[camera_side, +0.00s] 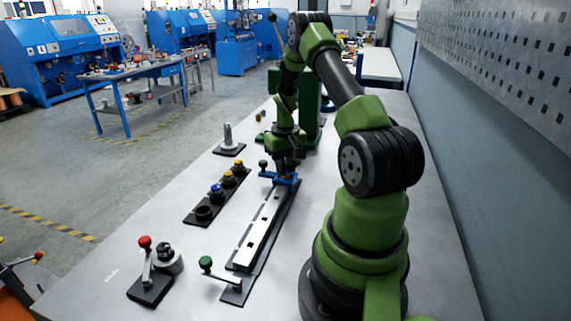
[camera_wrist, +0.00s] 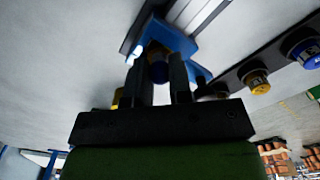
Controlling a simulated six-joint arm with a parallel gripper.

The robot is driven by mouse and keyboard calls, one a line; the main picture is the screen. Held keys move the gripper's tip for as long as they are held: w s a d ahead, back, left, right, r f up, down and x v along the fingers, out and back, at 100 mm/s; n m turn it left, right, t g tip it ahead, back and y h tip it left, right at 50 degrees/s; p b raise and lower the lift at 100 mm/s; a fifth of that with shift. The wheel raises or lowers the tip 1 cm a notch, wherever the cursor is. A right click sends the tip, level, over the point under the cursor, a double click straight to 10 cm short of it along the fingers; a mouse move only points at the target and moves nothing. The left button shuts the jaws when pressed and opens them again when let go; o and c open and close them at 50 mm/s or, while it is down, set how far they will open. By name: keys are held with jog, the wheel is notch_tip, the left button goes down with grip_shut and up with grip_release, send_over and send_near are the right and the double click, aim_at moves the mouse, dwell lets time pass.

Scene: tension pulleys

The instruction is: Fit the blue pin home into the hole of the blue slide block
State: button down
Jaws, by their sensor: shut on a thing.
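The blue slide block (camera_side: 283,179) sits at the far end of the long pale rail (camera_side: 262,226) in the side view. In the wrist view the blue slide block (camera_wrist: 176,36) lies just beyond my fingertips. My gripper (camera_side: 287,172) is down at the block. In the wrist view my gripper (camera_wrist: 157,64) is shut on a dark blue cylindrical piece, the blue pin (camera_wrist: 158,72), between its two black fingers. The pin's far end is against or very close to the block. The hole is hidden, so I cannot tell how deep the pin sits.
A black rack (camera_side: 195,218) with blue and yellow-topped pieces stands left of the rail. A red-knobbed lever (camera_side: 145,243) and a green-knobbed lever (camera_side: 206,263) stand near the front. A grey post (camera_side: 228,138) stands behind the rack. The table left of the rack is clear.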

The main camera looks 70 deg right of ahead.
dwell(0.4)
jog(key=c, duration=1)
grip_release()
jog(key=shift+o, duration=0.2)
notch_tip(320, 180, up, 10)
jog(key=shift+f, duration=0.1)
